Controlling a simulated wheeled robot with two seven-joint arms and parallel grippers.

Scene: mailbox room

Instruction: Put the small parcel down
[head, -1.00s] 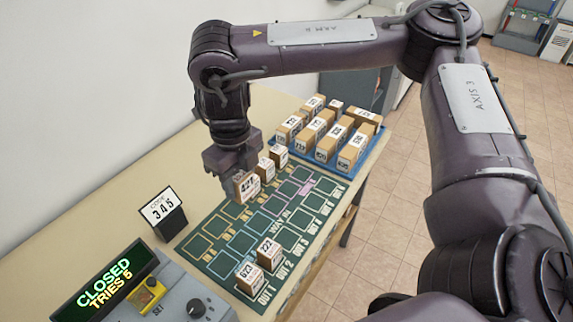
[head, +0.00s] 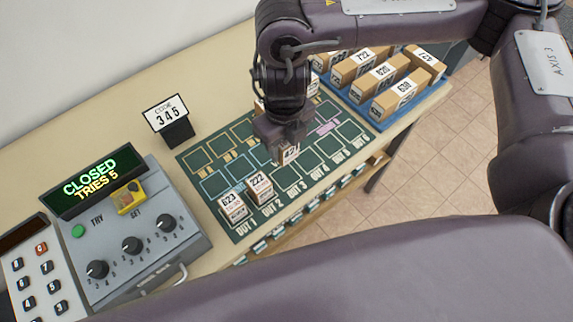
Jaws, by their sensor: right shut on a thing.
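My right gripper (head: 282,140) points down over the middle of the green sorting mat (head: 203,182). It is shut on a small brown parcel (head: 290,154) with a white label, partly hidden by the jaws. The parcel is near the middle row, behind OUT 3; whether it touches the mat I cannot tell. Two small parcels stand at the mat's front left: one marked 623 (head: 233,208) at OUT 1 and one marked 222 (head: 259,187) at OUT 2. Part of another small parcel shows behind the gripper. My left gripper is not in view.
A blue tray (head: 378,124) with several bigger parcels stands at the back right. A code card reading 345 (head: 165,115) stands behind the mat. A lock box (head: 150,262) with three dials and a CLOSED display (head: 93,181) is at left, beside a keypad (head: 38,270).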

